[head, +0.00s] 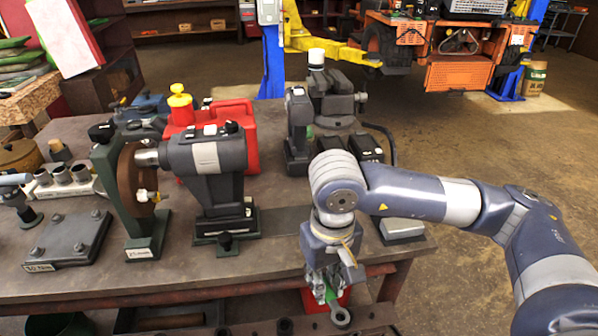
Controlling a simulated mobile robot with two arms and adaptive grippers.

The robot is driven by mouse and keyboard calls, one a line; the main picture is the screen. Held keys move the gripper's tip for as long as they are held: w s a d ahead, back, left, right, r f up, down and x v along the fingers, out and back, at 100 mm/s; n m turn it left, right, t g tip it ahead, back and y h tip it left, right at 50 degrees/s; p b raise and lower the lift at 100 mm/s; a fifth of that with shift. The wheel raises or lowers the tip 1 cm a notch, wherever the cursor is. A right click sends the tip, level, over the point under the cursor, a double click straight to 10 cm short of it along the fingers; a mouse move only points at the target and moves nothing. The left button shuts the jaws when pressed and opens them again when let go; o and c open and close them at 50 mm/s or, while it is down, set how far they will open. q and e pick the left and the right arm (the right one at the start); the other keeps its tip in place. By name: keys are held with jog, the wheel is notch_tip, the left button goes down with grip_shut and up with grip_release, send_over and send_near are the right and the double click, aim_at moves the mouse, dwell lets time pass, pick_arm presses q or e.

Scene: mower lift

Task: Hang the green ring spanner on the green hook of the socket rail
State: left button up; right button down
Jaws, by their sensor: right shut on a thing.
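My right gripper (328,292) hangs pointing down just past the bench's front edge, at the lower middle of the head view. It is shut on the green ring spanner, whose grey ring end (341,317) sticks out below the fingers. The fingers hide much of the spanner, and only a little green shows between them. A dark bar with round fittings (285,326) runs along the bottom edge, close to the spanner's ring. I cannot tell whether this is the socket rail or whether they touch. No green hook can be made out. My left gripper is not in view.
The bench (275,262) holds a grey machine (207,160) on a green base, a red canister (238,125), a dark plate (68,238) and a block with grey cylinders (68,182). Something red (345,297) is behind the gripper. Open floor (460,265) lies right.

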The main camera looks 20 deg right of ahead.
jog(key=m, duration=0.2)
jog(key=d+m, duration=0.1)
jog(key=m, duration=0.2)
jog(key=shift+r, duration=0.2)
jog(key=d+r+m, duration=0.1)
jog(key=d+m, duration=0.2)
jog(key=m, duration=1.4)
jog(key=d+r+m, duration=0.2)
jog(key=d+m, duration=0.1)
jog(key=m, duration=1.3)
jog(key=shift+d+m, duration=0.15)
jog(key=shift+m, duration=0.25)
